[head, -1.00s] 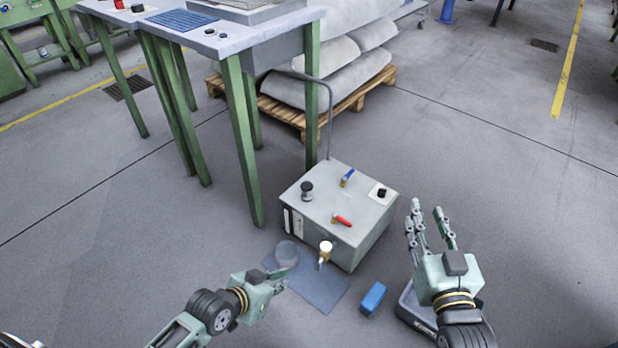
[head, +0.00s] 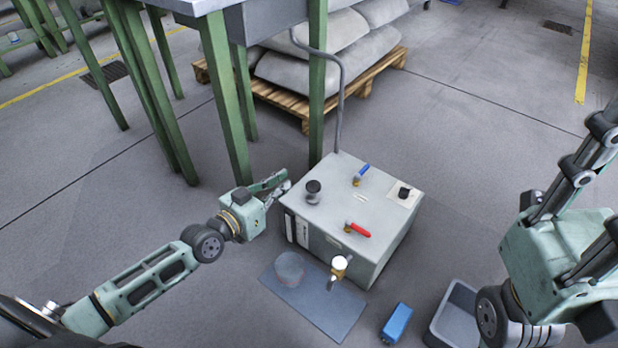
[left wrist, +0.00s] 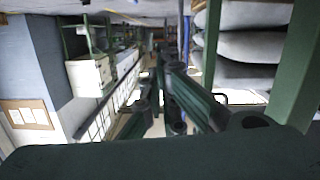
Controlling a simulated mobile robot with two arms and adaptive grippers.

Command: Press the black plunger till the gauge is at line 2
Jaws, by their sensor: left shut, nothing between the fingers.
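The black plunger (head: 313,188) is a dark round knob on the left part of the grey box's top (head: 350,205). It stands upright. My left gripper (head: 283,183) is shut and empty, just left of the plunger, with a small gap between them as far as I can tell. Its dark fingers (left wrist: 168,75) also show in the left wrist view, where the plunger does not appear. The gauge may be the narrow black-and-white strip (head: 296,230) on the box's front; its lines are too small to read. My right gripper (head: 590,165) is at the right edge, fingers spread and empty.
A blue lever (head: 362,172), a red lever (head: 358,230) and a black knob (head: 404,192) are on the box top. A clear beaker (head: 289,268) stands on a blue mat (head: 325,312). A green table leg (head: 224,100) stands behind my left gripper.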

